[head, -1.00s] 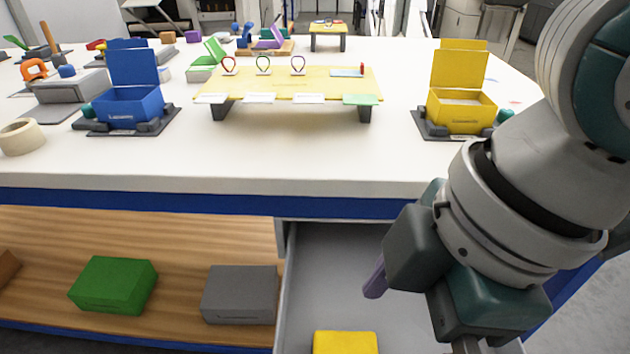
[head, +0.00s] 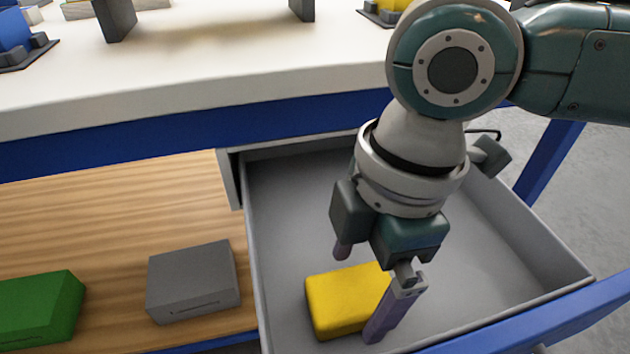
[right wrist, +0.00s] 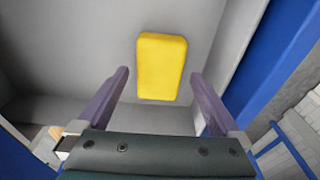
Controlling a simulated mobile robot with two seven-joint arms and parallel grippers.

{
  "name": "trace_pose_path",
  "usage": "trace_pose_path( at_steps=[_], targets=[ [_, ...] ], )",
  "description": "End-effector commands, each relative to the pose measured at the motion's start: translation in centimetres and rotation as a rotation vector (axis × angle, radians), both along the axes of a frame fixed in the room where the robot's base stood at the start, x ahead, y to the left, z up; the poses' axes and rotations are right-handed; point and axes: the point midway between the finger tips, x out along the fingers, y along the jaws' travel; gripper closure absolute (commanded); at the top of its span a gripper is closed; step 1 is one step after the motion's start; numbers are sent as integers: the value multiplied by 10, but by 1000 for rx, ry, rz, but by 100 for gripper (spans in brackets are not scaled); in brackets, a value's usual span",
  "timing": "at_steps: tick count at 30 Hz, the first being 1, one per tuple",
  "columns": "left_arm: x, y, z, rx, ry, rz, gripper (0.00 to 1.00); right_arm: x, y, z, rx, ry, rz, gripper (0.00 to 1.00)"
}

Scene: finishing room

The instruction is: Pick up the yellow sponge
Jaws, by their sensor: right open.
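The yellow sponge (head: 339,301) lies on the floor of the open grey drawer (head: 285,200), towards its front left. My right gripper (head: 362,288) is over the drawer, pointing down, with its purple fingers apart. In the head view one finger covers the sponge's right end. In the right wrist view the sponge (right wrist: 162,66) shows whole, beyond and between the two open fingertips (right wrist: 160,82), with nothing held. Whether the fingers touch the sponge cannot be seen, but a gap shows in the wrist view. My left gripper is not in view.
The drawer's side walls and blue front (head: 540,315) surround the sponge. The white tabletop (head: 230,65) with its blue edge is above and behind. A grey box (head: 193,283) and a green box (head: 38,306) sit on the wooden shelf to the left. The drawer's right part is empty.

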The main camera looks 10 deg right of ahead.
Motion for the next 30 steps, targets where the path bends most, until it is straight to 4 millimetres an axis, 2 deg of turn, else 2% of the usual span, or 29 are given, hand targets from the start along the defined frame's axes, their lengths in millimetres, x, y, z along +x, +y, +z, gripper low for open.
trace_pose_path(
  at_steps=[1, 4, 13, 30],
  targets=[
    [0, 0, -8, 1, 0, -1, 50, 0, 2, -12, -2, 2, 1, 0],
    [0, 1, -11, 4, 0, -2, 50, 0, 3, -23, -1, 0, 0, 0],
    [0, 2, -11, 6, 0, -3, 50, 0, 4, -25, -1, -1, 1, 1],
    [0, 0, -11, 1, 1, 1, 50, 0, 3, -25, -1, -1, 0, 65]
  ],
)
